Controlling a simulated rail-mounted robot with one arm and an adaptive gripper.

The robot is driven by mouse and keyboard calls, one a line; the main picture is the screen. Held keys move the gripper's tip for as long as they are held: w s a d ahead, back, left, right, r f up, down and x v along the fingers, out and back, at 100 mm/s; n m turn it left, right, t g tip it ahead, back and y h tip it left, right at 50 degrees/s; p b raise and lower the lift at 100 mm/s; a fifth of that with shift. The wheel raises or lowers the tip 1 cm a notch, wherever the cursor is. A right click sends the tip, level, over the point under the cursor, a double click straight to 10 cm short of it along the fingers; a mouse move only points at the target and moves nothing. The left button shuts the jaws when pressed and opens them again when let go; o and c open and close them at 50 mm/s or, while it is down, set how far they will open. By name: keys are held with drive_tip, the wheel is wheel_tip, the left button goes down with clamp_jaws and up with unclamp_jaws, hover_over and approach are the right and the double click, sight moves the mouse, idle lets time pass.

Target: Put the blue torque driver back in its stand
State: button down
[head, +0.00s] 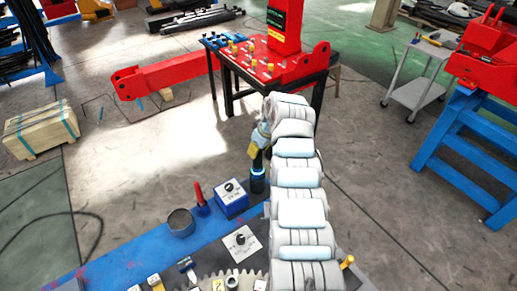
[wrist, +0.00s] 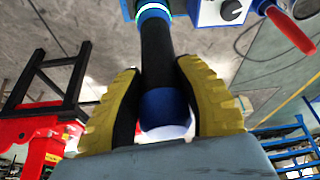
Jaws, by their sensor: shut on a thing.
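My gripper (head: 256,148) hangs over the blue bench in the head view. In the wrist view, its yellow-padded fingers (wrist: 165,108) are shut on the torque driver (wrist: 158,50), a black shaft with a blue end between the pads. The driver's lower part (head: 257,163) shows below my gripper in the head view and looks roughly upright. A dark blue cylinder with a glowing cyan ring (head: 257,184) is at its lower end; the ring also shows in the wrist view (wrist: 153,11). I cannot tell whether this is the stand or part of the driver.
A blue box with a dial (head: 231,198) stands just left of the cylinder. A red-handled tool (head: 200,199) and a grey round cup (head: 181,222) are further left. A knob panel (head: 242,241) and gear (head: 218,277) lie nearer. A red-topped table (head: 262,68) stands behind.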

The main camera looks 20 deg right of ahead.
drive_tip(key=shift+f, duration=0.35)
drive_tip(key=c, duration=0.7)
unclamp_jaws()
drive_tip(key=shift+w, duration=0.1)
drive_tip(key=shift+o, duration=0.2)
drive_tip(key=shift+p+v, duration=0.6)
drive_tip(key=shift+v, duration=1.85)
